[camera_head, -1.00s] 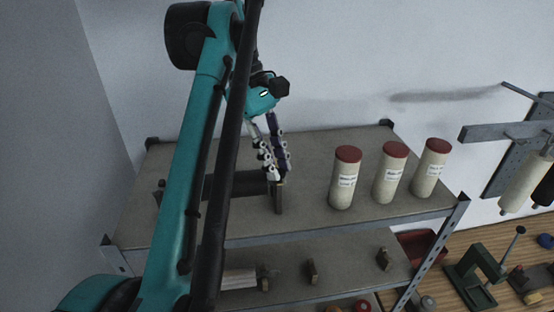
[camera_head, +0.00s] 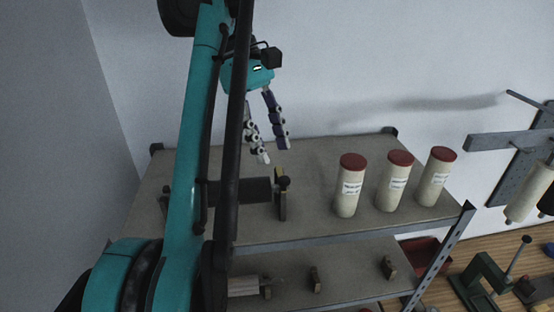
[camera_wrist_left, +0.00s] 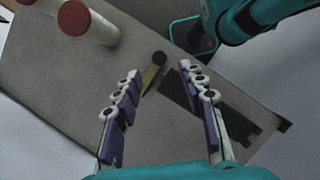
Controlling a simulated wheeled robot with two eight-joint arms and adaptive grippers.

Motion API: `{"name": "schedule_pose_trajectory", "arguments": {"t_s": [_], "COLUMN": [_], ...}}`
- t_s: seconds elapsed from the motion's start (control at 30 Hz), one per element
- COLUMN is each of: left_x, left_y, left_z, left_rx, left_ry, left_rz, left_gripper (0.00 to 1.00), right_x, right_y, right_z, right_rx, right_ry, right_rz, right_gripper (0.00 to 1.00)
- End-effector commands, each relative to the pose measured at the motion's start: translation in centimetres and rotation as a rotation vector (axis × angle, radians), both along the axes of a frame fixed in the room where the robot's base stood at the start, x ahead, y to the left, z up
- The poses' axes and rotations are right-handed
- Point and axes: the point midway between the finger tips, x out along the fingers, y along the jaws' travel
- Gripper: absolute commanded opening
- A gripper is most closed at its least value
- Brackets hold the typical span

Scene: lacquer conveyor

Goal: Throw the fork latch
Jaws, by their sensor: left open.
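A small upright fork bracket (camera_head: 282,205) with a dark round knob (camera_head: 283,183) at its top stands on the upper shelf, at the right end of a dark roller (camera_head: 240,190). I take it to be the fork latch. My left gripper (camera_head: 274,153) is open and empty above the bracket, apart from it. In the left wrist view the knob (camera_wrist_left: 160,58) and bracket (camera_wrist_left: 150,77) show between and beyond the open fingers (camera_wrist_left: 159,70). The roller (camera_wrist_left: 215,108) lies to their right, partly behind a finger. In the head view my left arm hides the roller's left part. My right gripper is not seen.
Three cream canisters with red lids (camera_head: 348,190) (camera_head: 393,182) (camera_head: 434,178) stand right of the bracket on the grey shelf (camera_head: 310,222). A lower shelf (camera_head: 345,272) holds small brackets. A wall rack (camera_head: 515,165) and a green press (camera_head: 485,280) are at the right.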

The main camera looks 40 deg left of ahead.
Motion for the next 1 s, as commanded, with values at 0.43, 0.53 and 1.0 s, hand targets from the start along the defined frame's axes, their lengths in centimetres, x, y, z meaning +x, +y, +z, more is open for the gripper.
{"name": "schedule_pose_trajectory", "arguments": {"t_s": [0.43, 0.53, 1.0], "left_x": [0.0, 0.0, 0.0], "left_y": [0.8, 0.8, 0.8], "left_z": [1.9, 1.9, 1.9], "left_rx": [0.0, 0.0, 0.0], "left_ry": [0.001, 0.001, 0.001], "left_rz": [0.0, 0.0, 0.0], "left_gripper": [0.41, 0.41, 0.41], "right_x": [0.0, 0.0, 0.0], "right_y": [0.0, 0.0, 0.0], "right_z": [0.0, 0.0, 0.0], "right_rx": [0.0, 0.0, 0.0], "right_ry": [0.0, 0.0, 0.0], "right_rz": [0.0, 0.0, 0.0], "right_gripper": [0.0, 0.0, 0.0]}}
